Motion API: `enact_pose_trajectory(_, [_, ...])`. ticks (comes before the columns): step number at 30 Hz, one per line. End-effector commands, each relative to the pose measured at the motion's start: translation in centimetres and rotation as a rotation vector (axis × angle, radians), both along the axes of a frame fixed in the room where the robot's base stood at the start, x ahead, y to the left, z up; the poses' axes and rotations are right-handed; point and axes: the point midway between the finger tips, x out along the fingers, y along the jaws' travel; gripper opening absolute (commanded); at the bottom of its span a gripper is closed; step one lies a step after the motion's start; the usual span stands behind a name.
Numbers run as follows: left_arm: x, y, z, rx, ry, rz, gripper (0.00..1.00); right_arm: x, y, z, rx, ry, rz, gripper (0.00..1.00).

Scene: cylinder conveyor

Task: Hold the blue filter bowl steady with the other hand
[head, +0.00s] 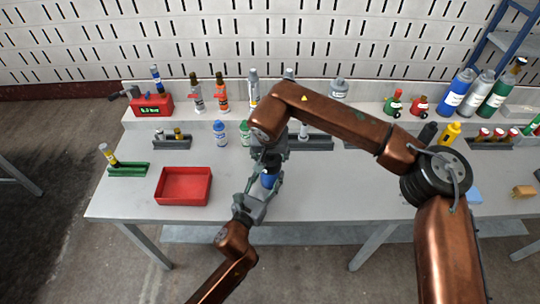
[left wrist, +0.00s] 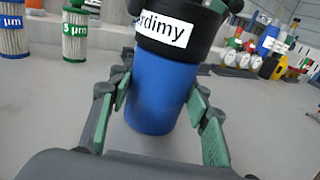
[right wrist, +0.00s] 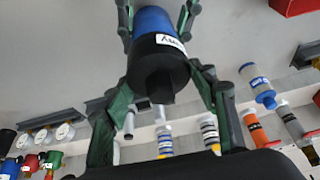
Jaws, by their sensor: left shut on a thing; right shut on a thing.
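The blue filter bowl (head: 268,180) is held above the table near its front middle. A black cap (left wrist: 185,42) with a white label sits on top of it, and the assembly looks roughly upright. My left gripper (left wrist: 158,88) has its green-padded fingers on both sides of the blue bowl and is shut on it. My right gripper (right wrist: 163,76) comes from above and is shut on the black cap, which also shows in the right wrist view (right wrist: 157,68). In the head view my right gripper partly hides the cap.
An open red tray (head: 183,203) stands to the left, and a green holder (head: 128,170) with a yellow-capped cylinder lies further left. A blue-marked filter (head: 219,133) and a green-marked filter (head: 244,133) stand behind the grippers. Several bottles line the back shelf.

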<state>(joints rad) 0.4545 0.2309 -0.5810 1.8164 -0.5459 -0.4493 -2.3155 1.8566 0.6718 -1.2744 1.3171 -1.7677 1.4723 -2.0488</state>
Motion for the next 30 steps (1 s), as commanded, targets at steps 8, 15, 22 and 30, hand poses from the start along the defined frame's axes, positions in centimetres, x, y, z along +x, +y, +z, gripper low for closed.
enact_pose_trajectory(8, [-0.01, -0.03, -0.02, -0.001, 0.0, -0.001, 0.16, 0.01, -0.02, -0.01, 0.0, 0.0, 0.0, 0.27])
enact_pose_trajectory(15, [-0.01, -0.03, -0.02, -0.001, 0.0, -0.001, 0.16, 0.03, -0.08, -0.03, 0.0, 0.001, 0.016, 0.18])
enact_pose_trajectory(22, [-0.01, -0.03, -0.02, -0.001, 0.0, -0.001, 0.16, 0.06, -0.24, -0.09, 0.001, 0.002, 0.272, 0.18])
enact_pose_trajectory(30, [-0.02, -0.01, -0.02, -0.001, 0.0, 0.0, 0.16, 0.05, -0.09, -0.02, 0.001, 0.001, 0.51, 0.18])
